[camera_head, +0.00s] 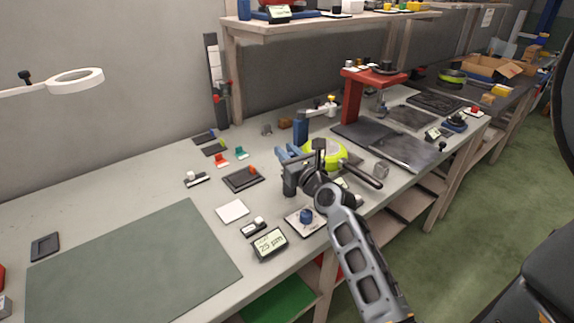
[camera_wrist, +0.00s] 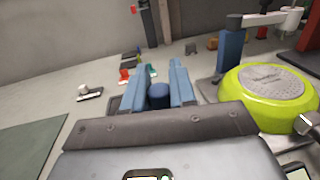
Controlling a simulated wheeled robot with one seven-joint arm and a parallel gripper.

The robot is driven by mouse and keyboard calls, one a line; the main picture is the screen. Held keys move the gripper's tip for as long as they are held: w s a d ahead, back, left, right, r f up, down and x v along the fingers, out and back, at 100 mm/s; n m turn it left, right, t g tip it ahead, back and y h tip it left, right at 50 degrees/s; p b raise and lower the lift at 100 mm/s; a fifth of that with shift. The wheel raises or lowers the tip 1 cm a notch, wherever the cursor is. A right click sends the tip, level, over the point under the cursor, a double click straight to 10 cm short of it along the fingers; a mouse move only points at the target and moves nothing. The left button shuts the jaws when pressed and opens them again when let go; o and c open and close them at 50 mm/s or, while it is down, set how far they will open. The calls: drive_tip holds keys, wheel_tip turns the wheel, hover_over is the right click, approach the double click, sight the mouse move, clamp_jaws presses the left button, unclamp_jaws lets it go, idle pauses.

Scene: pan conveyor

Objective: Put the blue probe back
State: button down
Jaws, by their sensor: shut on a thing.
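My gripper (camera_wrist: 157,88) has light blue fingers and is shut on the blue probe (camera_wrist: 159,96), a dark blue round-topped piece between them. In the head view my gripper (camera_head: 287,154) is over the bench, just left of the lime green pan (camera_head: 310,149); the held probe cannot be made out there. The probe's lower end is hidden by my gripper body in the wrist view. A blue round piece (camera_head: 306,215) stands on a small white-topped plate near the bench's front edge. A display reading about 25 µm (camera_head: 269,244) is beside it, at its left.
The pan (camera_wrist: 268,92) and a blue post (camera_wrist: 230,52) are close on my right. The green mat (camera_head: 130,265) is clear.

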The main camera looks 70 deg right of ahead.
drive_tip(key=shift+f+b, duration=1.25)
drive_tip(key=shift+f, duration=0.8)
drive_tip(key=shift+f, duration=0.2)
drive_tip(key=c, duration=0.9)
unclamp_jaws()
drive_tip(key=shift+r, duration=0.1)
drive_tip(key=shift+r, duration=0.15)
drive_tip(key=b+v, duration=0.2)
drive_tip(key=v, duration=1)
